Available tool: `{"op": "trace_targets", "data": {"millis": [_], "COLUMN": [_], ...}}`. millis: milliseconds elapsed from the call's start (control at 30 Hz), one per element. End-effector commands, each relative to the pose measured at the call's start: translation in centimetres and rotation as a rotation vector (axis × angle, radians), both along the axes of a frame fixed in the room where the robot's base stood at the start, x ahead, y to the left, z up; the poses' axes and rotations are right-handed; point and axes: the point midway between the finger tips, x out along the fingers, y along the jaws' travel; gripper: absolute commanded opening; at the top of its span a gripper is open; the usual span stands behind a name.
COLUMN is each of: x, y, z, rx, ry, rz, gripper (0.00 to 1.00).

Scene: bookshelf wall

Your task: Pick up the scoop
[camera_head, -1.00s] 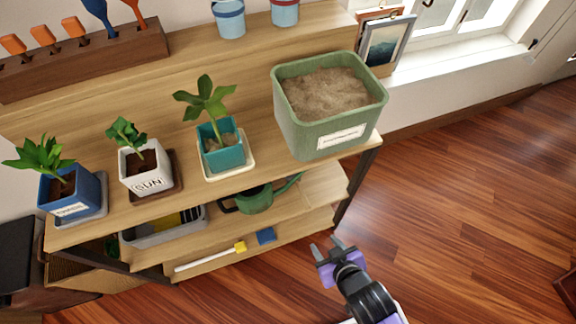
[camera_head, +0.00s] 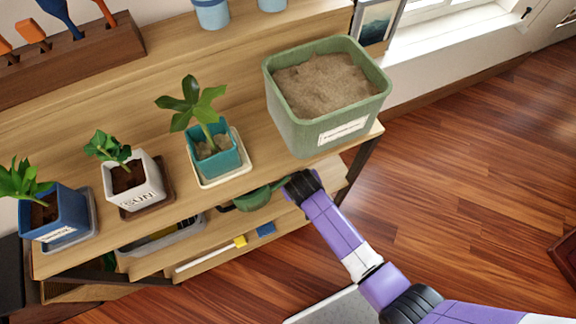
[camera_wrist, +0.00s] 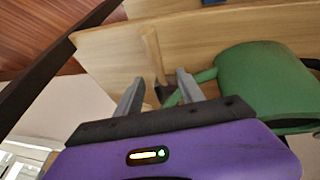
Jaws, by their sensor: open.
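In the wrist view, my gripper (camera_wrist: 159,88) is open, its two grey fingers pointing at the shelf. Ahead of and partly between the fingertips is a slim tool with a pale wooden handle (camera_wrist: 151,54) and a dark end; it may be the scoop, but its full shape is hidden. The fingers do not close on it. A green watering can (camera_wrist: 262,82) stands just right of the fingers, its spout reaching behind them. In the head view, the watering can (camera_head: 254,198) is on the shelf below the top, and my wrist hides the tool there.
The top shelf (camera_head: 240,85) holds a green soil planter (camera_head: 348,128) and potted plants, including a teal pot (camera_head: 218,163), above my wrist. A blue pad (camera_head: 265,229) and a yellow-tipped white stick (camera_head: 210,254) lie lower. Open wooden floor (camera_head: 470,170) is to the right.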

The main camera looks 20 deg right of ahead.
Motion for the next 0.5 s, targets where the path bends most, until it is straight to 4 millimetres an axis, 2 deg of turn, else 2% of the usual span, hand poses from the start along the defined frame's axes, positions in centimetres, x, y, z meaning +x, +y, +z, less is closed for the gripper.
{"op": "trace_targets", "data": {"millis": [300, 500], "x": [1.2, 1.5], "y": [-0.7, -0.8], "z": [-3.9, -4.3], "rx": [0.0, 0.0], "ry": [0.001, -0.001], "rz": [0.0, -0.001], "gripper": [0.45, 0.45]}}
